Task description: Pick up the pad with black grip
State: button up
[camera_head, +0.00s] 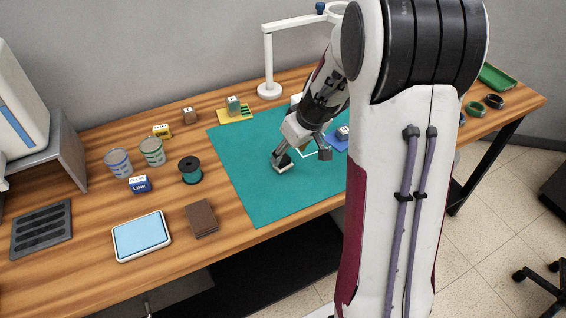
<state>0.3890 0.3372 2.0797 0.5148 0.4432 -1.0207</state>
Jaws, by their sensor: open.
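A small pad with a dark grip on top and a pale base (283,167) sits on the teal mat (258,205). My gripper (300,158) is open just above the mat, pointing down. Its left finger is at the pad and overlaps it in the picture. I cannot tell whether they touch. The other finger stands apart to the right. Part of the pad is hidden by the finger.
A blue block with a white top (342,134) is right of my gripper, partly behind my arm. A black spool (190,170) and brown pads (201,217) are left. A white lamp (268,62) stands behind.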

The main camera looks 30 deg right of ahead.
aim_at(284, 160)
jog(key=shift+f, duration=0.15)
jog(key=shift+a+x, duration=0.1)
jog(key=shift+x, duration=1.1)
jog(key=shift+a+x, duration=0.15)
jog(key=shift+x, duration=1.1)
jog(key=c, duration=1.1)
